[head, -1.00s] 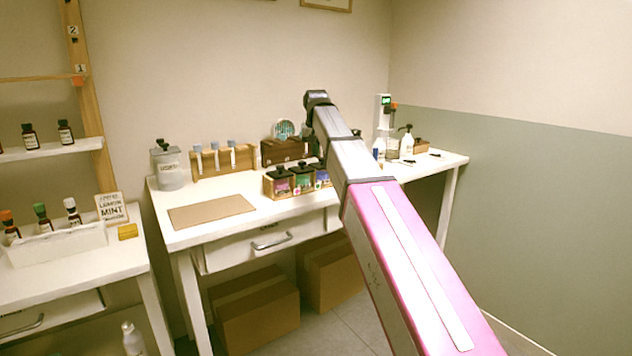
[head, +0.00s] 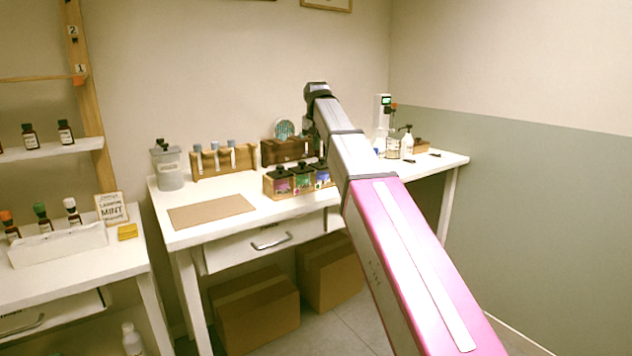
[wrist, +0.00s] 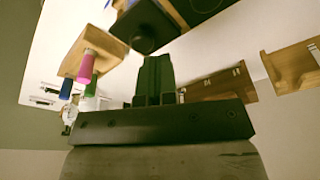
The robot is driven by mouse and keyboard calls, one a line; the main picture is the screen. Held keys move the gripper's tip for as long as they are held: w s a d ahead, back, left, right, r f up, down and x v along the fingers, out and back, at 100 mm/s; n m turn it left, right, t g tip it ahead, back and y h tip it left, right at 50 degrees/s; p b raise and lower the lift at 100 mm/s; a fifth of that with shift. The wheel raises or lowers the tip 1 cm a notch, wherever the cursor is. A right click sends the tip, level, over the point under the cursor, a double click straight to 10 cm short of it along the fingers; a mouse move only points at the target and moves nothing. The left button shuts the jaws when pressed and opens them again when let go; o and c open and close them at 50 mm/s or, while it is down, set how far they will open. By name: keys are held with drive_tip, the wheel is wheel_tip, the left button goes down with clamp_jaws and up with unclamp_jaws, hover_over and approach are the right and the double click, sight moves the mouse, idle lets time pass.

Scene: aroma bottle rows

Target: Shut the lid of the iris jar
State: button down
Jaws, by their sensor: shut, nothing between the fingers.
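Three small jars stand in a row at the middle of the white table in the head view: a pink-labelled jar (head: 281,186), a green-labelled jar (head: 303,181) and a blue-labelled jar (head: 322,175). Their tops are dark. The labels are too small to read, so I cannot tell which is the iris jar or how its lid stands. My gripper (wrist: 155,62) is shut and empty in the wrist view. A dark rounded knob (wrist: 146,29) on a dark top shows just beyond its fingertips, with no clear contact. In the head view my arm hides the gripper, above and behind the jars.
A wooden box (head: 287,151) and a tube rack (head: 223,162) stand behind the jars. A lidded clear jar (head: 168,168) is at the left. A brown board (head: 211,211) lies on the bare front area. Bottles including a white pump bottle (head: 407,145) stand at the right.

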drive_tip(key=v, duration=0.3)
drive_tip(key=shift+w+r, duration=0.3)
drive_tip(key=shift+r, duration=0.05)
drive_tip(key=shift+s, duration=0.1)
idle(0.9)
